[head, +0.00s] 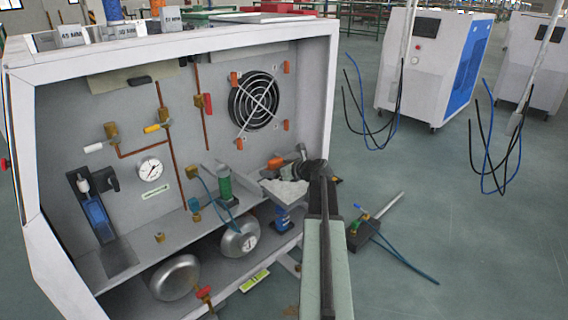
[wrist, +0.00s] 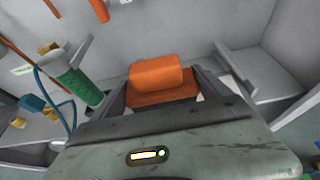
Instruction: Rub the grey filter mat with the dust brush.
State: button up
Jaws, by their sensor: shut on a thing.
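My gripper (head: 293,164) is low in front of the open cabinet, over its shelf, and hides part of what lies below it. In the wrist view my gripper (wrist: 163,88) is shut on an orange block, which looks like the handle of the dust brush (wrist: 157,74). The brush also shows as an orange patch in the head view (head: 275,162); its bristles are hidden. A pale grey, uneven piece just below the gripper looks like the filter mat (head: 286,190). I cannot tell whether the brush touches it.
A green cylinder (head: 224,186) with a blue hose stands close to the left of the gripper, also in the wrist view (wrist: 78,85). A fan (head: 256,101) with orange clips is on the back panel. Round silver tanks (head: 240,240) lie below the shelf.

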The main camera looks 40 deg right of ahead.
jog(key=shift+r+p, duration=0.85)
jog(key=shift+r, duration=0.3)
